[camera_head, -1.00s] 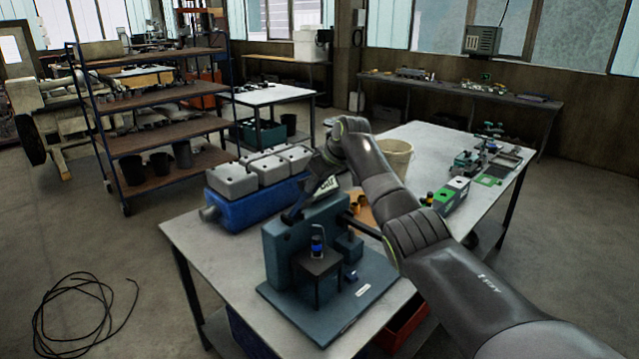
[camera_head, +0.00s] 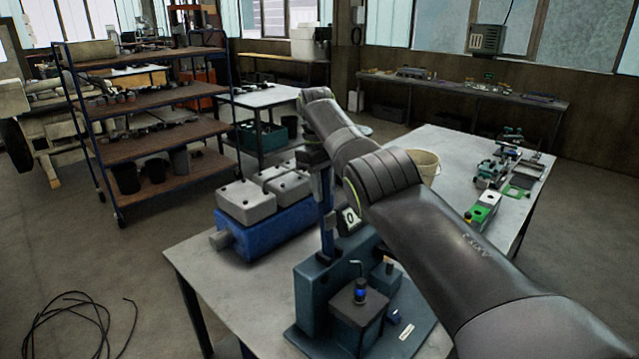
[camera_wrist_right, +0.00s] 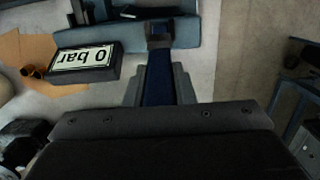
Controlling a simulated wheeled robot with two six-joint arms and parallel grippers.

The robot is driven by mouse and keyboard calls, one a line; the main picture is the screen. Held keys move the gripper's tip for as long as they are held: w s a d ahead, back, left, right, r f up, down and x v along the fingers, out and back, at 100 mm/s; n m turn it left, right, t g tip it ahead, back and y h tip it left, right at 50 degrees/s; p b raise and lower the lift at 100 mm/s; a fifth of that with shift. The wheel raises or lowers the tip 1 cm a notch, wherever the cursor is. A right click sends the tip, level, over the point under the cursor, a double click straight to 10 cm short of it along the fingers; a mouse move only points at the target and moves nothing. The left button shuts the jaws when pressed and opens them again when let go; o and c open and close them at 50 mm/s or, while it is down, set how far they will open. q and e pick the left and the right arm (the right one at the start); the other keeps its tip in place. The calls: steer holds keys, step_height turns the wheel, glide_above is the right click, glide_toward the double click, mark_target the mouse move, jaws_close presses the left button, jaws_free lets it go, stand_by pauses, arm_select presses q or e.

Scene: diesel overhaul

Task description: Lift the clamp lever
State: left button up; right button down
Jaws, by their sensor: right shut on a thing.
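The clamp lever (camera_head: 327,218) is a blue bar that stands about upright on the blue-grey clamp fixture (camera_head: 312,290) on the near table. My right gripper (camera_head: 320,160) is at the lever's upper part, mostly hidden behind my wrist in the head view. In the right wrist view the lever (camera_wrist_right: 159,82) runs between the two grey fingers (camera_wrist_right: 160,92), which are shut on it. Its lower end meets the fixture there. My left gripper is not in view.
A small display reading 0 (camera_head: 348,220) stands right beside the lever; the wrist view shows it as "0 bar" (camera_wrist_right: 85,63). A blue engine block with grey heads (camera_head: 262,225) stands to the left. A beige bucket (camera_head: 425,165) stands behind my arm.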

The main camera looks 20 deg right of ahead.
steer(key=shift+w+a+f, duration=0.1)
steer(key=shift+w, duration=0.1)
stand_by(0.3)
steer(key=c, duration=1.2)
jaws_free()
